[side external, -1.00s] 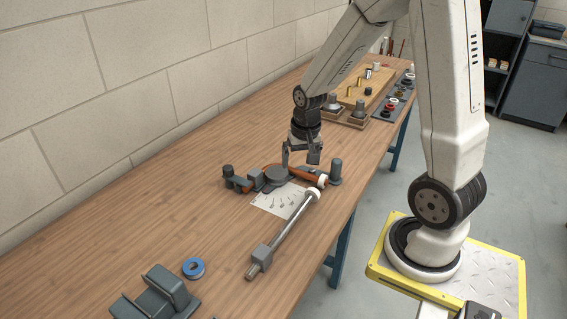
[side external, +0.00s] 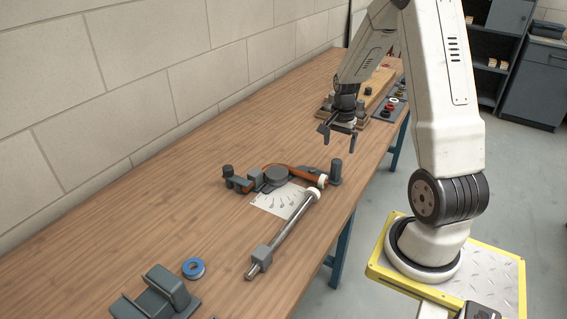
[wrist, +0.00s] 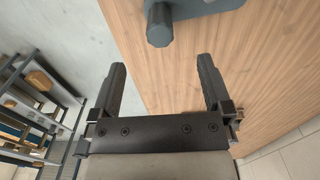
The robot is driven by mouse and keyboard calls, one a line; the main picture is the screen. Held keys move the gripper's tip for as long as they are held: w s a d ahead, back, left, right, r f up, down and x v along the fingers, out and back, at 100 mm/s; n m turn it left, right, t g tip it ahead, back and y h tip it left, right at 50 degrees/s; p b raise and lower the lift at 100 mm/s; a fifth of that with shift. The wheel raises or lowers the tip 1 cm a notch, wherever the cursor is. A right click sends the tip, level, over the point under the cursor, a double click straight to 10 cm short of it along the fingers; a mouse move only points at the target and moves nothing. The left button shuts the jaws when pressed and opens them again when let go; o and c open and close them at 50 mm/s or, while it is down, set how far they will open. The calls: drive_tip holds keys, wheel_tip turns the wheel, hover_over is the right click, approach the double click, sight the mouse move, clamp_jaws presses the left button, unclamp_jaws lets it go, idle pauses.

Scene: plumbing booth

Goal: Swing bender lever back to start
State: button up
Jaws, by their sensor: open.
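The pipe bender (side external: 276,177) sits on the bench, with a round grey former, grey blocks and a copper-coloured pipe (side external: 304,172) running around its far side. Its lever (side external: 284,232) is a long grey bar that reaches from a white roller near the bender toward the front of the bench. A white angle-scale plate (side external: 280,202) lies beside it. My gripper (side external: 337,137) is open and empty above the bench, beyond the bender and apart from the lever. In the wrist view my open fingers (wrist: 163,85) have bare bench between them; a grey post (wrist: 159,25) shows above them.
A blue tape roll (side external: 193,268) and a grey cradle (side external: 156,295) lie at the near left. A wooden rack (side external: 372,88) and a dark tray with small parts (side external: 392,105) stand at the far end. The bench's left side is clear.

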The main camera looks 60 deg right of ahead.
sight(337, 160)
drive_tip(key=shift+f, duration=0.15)
drive_tip(key=shift+f, duration=3.75)
drive_tip(key=c, duration=0.6)
drive_tip(key=shift+o, duration=0.2)
drive_tip(key=shift+w+d, duration=0.15)
